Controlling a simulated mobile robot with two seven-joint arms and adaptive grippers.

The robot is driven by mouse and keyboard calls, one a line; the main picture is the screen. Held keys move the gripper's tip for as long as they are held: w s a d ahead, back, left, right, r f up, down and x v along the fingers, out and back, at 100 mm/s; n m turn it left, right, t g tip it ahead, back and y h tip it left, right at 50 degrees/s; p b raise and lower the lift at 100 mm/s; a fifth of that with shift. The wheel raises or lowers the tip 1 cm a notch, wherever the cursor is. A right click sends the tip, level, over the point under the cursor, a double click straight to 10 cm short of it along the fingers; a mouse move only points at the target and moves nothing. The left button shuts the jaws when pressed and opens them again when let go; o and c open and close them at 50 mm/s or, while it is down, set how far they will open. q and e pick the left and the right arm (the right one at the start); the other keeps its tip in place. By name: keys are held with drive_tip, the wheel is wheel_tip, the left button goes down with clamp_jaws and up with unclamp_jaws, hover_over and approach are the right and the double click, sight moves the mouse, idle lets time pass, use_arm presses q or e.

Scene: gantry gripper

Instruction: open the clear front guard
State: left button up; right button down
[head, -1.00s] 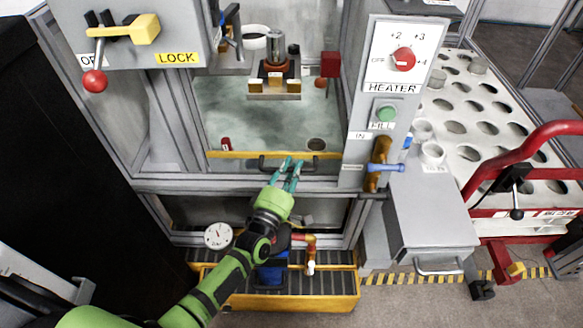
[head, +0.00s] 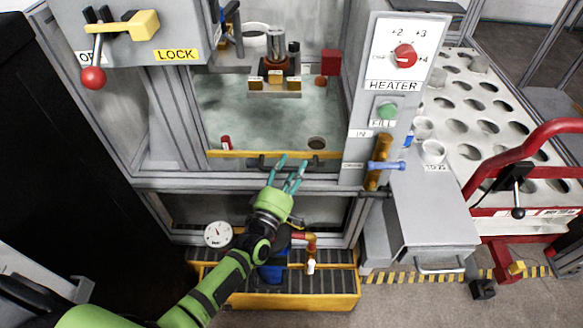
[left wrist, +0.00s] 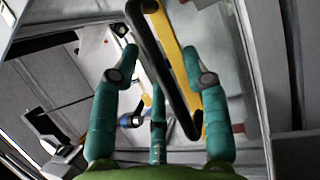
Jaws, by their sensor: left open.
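The clear front guard (head: 255,118) stands in front of the cell chamber, with a yellow bar (head: 228,154) along its lower edge. A black bar handle (head: 262,163) is mounted at that edge. My left gripper (head: 292,165) is open, with teal fingers spread at the right part of the handle. In the left wrist view the black handle (left wrist: 163,65) shows between the spread fingers, with the yellow bar (left wrist: 190,75) beyond it. No finger is closed on it. Whether any finger touches it, I cannot tell. My right gripper is not in view.
A LOCK panel (head: 176,55) with a red-knobbed lever (head: 93,77) is at upper left. The heater panel (head: 398,55) and a blue-handled valve (head: 385,166) stand right of the guard. A yellow-edged tray (head: 290,301) and gauge (head: 218,234) lie below.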

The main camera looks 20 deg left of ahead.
use_arm(q)
drive_tip(key=v, duration=1.1)
drive_tip(key=shift+s, duration=0.3)
